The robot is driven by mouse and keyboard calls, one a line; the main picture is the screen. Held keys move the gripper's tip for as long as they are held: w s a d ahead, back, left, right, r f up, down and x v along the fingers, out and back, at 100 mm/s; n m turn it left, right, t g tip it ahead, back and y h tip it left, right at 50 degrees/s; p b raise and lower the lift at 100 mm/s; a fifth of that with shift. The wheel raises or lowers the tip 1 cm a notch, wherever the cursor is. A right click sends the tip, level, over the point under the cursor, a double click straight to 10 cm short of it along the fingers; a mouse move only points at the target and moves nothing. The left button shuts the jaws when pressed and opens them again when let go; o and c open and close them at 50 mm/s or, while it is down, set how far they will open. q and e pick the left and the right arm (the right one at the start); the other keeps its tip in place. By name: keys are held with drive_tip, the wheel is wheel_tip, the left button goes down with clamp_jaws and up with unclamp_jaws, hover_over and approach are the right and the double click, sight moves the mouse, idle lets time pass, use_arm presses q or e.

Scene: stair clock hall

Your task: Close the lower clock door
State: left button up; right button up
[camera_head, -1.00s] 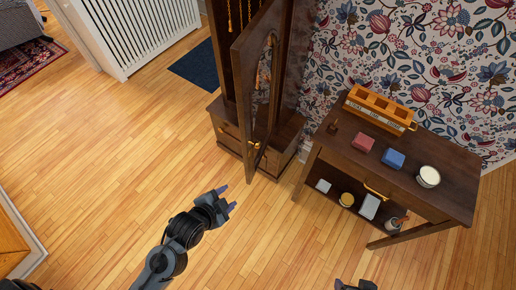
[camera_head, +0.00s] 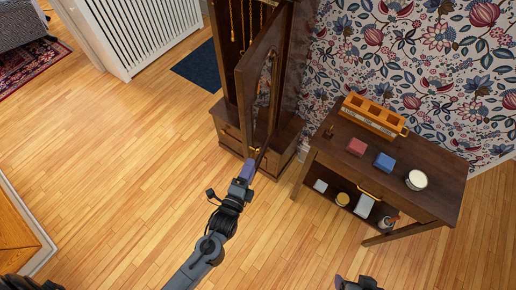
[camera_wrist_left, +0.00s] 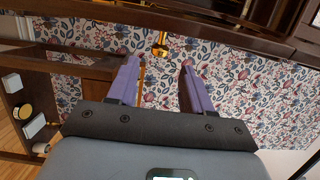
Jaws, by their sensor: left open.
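The lower clock door (camera_head: 245,105) is a dark wooden frame with a glass pane, standing swung open from the tall clock case (camera_head: 228,82). Its small brass knob shows in the left wrist view (camera_wrist_left: 160,46), on dark wood at the top of the picture. My left gripper (camera_head: 250,168) is at the door's lower free edge. In the left wrist view its purple fingers (camera_wrist_left: 160,62) are apart, with the knob between and just beyond the tips; contact is not clear. My right gripper (camera_head: 357,283) only partly shows at the bottom edge; its fingers cannot be made out.

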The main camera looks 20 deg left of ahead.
sight(258, 150)
use_arm(q)
drive_tip(key=w+b, duration=0.1)
drive_tip(key=w, duration=0.7)
drive_tip(key=shift+w, duration=0.15)
drive_tip(key=shift+a, duration=0.1)
clamp_jaws()
